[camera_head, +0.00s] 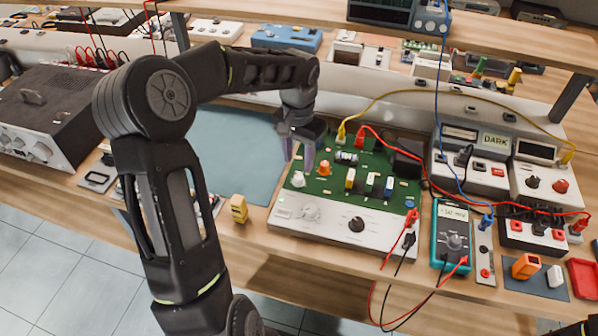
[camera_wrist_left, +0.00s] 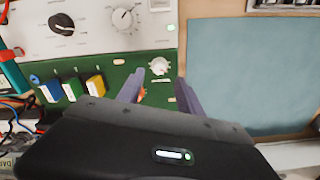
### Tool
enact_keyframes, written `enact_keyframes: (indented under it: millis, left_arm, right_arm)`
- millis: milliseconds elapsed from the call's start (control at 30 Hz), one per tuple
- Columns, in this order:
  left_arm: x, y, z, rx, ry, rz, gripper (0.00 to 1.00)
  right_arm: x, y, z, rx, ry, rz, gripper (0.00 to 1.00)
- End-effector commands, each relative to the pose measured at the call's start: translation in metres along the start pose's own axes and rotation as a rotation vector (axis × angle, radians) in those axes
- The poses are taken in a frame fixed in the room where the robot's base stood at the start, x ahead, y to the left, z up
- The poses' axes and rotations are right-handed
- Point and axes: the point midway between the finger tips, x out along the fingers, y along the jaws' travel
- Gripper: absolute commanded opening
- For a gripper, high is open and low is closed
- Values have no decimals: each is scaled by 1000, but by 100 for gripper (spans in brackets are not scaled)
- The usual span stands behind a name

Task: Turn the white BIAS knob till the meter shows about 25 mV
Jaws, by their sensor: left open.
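A white knob (camera_head: 298,179) sits at the left front of the green circuit board (camera_head: 333,186), beside an orange knob (camera_head: 324,168). In the left wrist view the white knob (camera_wrist_left: 159,67) shows just beyond the fingertips, between their lines. I cannot read its label. My left gripper (camera_head: 300,157) is open and empty, above and slightly behind the white knob, fingers pointing down; its fingertips show in the left wrist view (camera_wrist_left: 158,86). The teal multimeter (camera_head: 452,240) stands at the right; its display (camera_head: 454,212) shows a mV reading too small to read surely. My right gripper is not visible.
The board's front panel has a pale dial (camera_head: 309,213) and a black knob (camera_head: 357,224). Blue, yellow and white parts (camera_head: 370,182) stand on the board. Red, yellow and blue leads cross at the right. A bare blue-grey mat (camera_head: 235,150) lies left of the board.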

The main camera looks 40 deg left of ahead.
Motion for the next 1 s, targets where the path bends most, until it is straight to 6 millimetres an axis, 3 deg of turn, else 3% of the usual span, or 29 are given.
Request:
enact_keyframes:
  millis: [333,700,1000]
  left_arm:
    - [51,1,0,1,-2,2,43]
    - [60,1,0,0,1,1,43]
    - [60,1,0,0,1,1,20]
  right_arm:
    - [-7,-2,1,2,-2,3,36]
    - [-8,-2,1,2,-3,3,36]
    - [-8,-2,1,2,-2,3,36]
